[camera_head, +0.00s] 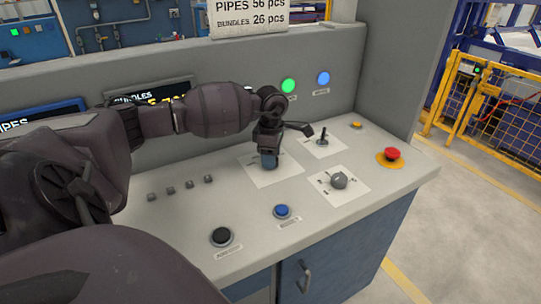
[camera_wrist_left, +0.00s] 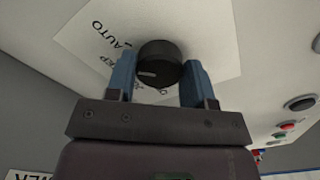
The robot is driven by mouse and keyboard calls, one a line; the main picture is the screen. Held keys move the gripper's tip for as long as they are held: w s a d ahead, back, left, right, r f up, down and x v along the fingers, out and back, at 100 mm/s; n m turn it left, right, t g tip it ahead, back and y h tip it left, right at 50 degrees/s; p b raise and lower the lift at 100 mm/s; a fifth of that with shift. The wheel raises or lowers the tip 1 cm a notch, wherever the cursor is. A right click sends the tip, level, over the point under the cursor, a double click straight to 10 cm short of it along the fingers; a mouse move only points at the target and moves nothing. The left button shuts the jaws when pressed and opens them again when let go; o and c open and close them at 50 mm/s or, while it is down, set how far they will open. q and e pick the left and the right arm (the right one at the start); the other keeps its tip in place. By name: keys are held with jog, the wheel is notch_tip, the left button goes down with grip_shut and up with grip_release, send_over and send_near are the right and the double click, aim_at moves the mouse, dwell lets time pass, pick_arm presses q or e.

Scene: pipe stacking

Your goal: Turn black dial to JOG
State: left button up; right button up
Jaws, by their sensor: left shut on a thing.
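The black dial (camera_wrist_left: 158,62) sits on a white label plate (camera_wrist_left: 85,35) in the left wrist view. My left gripper (camera_wrist_left: 160,76) has its blue fingers on both sides of the dial and is shut on it. The dial's pale mark is on its lower left side. The plate reads AUTO at upper left, with a partly hidden word ending in "EP" below it; I cannot read JOG. In the head view my left gripper (camera_head: 268,160) is down at its label plate (camera_head: 254,178) and hides the dial. My right gripper is not in view.
A second dial (camera_head: 339,180), a small lever (camera_head: 323,137), a red emergency button (camera_head: 392,153), a blue button (camera_head: 282,211) and a black button (camera_head: 221,236) stand on the panel around my gripper. A backboard with lit green and blue lamps (camera_head: 323,78) rises behind.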

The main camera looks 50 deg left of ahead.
pick_arm(q)
jog(key=n, duration=0.2)
jog(key=shift+r+n, duration=0.1)
jog(key=shift+n, duration=0.3)
jog(key=n, duration=0.2)
jog(key=shift+n+p, duration=0.4)
jog(key=n+p, duration=0.1)
jog(key=n, duration=0.4)
jog(key=shift+a+n, duration=0.1)
jog(key=shift+n, duration=0.2)
jog(key=shift+n+p, duration=0.4)
jog(key=shift+n, duration=0.2)
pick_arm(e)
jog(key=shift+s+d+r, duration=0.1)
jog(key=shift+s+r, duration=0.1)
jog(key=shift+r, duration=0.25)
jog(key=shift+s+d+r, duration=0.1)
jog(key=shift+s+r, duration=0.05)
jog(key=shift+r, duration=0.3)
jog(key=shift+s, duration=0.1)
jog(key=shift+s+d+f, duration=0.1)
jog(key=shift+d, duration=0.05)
pick_arm(q)
jog(key=o, duration=0.9)
